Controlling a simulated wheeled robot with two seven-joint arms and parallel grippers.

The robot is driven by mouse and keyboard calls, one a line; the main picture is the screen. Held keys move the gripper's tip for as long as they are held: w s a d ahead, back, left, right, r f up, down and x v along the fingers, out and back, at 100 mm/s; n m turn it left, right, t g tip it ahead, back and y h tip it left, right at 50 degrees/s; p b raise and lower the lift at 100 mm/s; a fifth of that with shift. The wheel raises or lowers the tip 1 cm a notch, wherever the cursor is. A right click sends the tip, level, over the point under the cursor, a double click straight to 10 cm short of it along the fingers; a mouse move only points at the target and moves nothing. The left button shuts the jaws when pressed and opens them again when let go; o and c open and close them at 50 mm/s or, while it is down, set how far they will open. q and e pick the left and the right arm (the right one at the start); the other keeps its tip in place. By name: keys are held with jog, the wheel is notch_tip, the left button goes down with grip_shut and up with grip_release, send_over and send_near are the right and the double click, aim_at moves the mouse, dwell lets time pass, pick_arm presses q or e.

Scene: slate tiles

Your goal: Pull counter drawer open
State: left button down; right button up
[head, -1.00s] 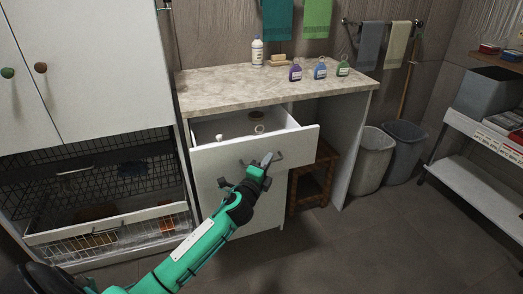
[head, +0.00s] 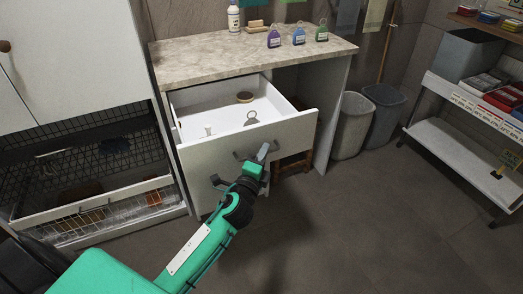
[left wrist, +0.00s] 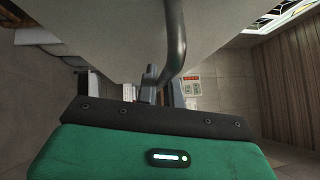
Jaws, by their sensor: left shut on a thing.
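The counter drawer (head: 255,136) is pulled out from under the stone-topped counter (head: 210,57), and its inside shows from above. Its dark bar handle (head: 240,156) is on the front panel. My left gripper (head: 262,154) is at this handle and shut on it, partly hiding it. In the left wrist view the curved handle bar (left wrist: 176,38) runs down to the gripper's fingers (left wrist: 150,85) in front of the pale drawer front (left wrist: 110,35). My right gripper is in neither view.
Inside the drawer lie a brown round item (head: 244,97), a ring-shaped item (head: 251,118) and a small white item (head: 208,130). Bins (head: 350,125) stand to the right. Floor in front is clear.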

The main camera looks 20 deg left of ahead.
pick_arm(q)
jog(key=c, duration=1.5)
grip_release()
jog(key=shift+c, duration=0.2)
jog(key=shift+s, duration=0.15)
